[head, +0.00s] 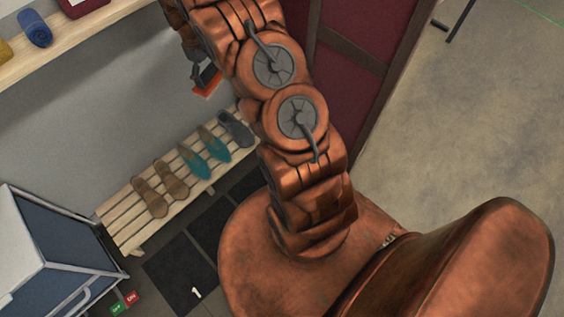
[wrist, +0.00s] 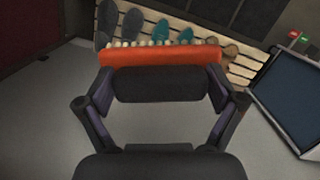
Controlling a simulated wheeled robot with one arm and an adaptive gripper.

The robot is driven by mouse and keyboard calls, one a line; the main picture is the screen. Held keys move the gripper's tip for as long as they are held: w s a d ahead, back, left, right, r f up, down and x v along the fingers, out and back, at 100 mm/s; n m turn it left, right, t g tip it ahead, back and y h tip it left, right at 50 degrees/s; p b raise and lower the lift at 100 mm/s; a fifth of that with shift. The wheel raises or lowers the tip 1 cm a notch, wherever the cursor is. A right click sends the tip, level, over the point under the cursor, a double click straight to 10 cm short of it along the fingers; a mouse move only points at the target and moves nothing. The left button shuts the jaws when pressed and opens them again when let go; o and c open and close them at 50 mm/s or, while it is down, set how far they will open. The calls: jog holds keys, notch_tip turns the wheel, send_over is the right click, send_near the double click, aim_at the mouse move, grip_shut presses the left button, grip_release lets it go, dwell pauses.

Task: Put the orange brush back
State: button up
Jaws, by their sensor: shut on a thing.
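The orange brush (wrist: 160,54) lies across the tips of my gripper (wrist: 160,72) in the wrist view, with pale bristles along its far edge. The gripper is shut on it. In the head view the orange brush (head: 207,83) shows small beside my arm, in front of the grey wall and above the slatted shoe bench. The gripper (head: 203,74) is partly hidden there by the arm.
A slatted wooden bench (head: 122,222) holds several brown, teal and grey shoes. A blue case (head: 35,245) stands at lower left. A dark red panel (head: 345,85) stands behind my arm.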

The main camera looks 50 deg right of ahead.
jog(key=s+d+f+n+b, duration=0.1)
jog(key=d+f+b, duration=0.4)
jog(key=f, duration=0.5)
jog(key=s+d+f+n+b, duration=0.15)
jog(key=d+f+b, duration=0.35)
jog(key=f, duration=0.5)
jog(key=d+f+n+b, duration=0.2)
jog(key=d+f+b, duration=0.3)
jog(key=f, duration=0.5)
jog(key=s+d+f+n+b, duration=0.1)
jog(key=s+d+f+b, duration=0.1)
jog(key=f+b, duration=0.6)
jog(key=s+d+f+n+b, duration=0.2)
jog(key=f+b, duration=0.6)
jog(key=f, duration=1.1)
jog(key=s+d+f+n+b, duration=0.2)
jog(key=f+b, duration=0.6)
jog(key=f, duration=0.5)
jog(key=shift+s+d+f+t+h+b, duration=0.15)
jog(key=shift+s+d+f+t+h, duration=0.05)
jog(key=shift+s+d, duration=0.2)
jog(key=shift+s+d+f+t+h+b, duration=0.2)
jog(key=shift+s+d, duration=0.1)
jog(key=shift+d, duration=0.2)
jog(key=shift+r, duration=0.1)
jog(key=o, duration=1.1)
jog(key=shift+o, duration=0.5)
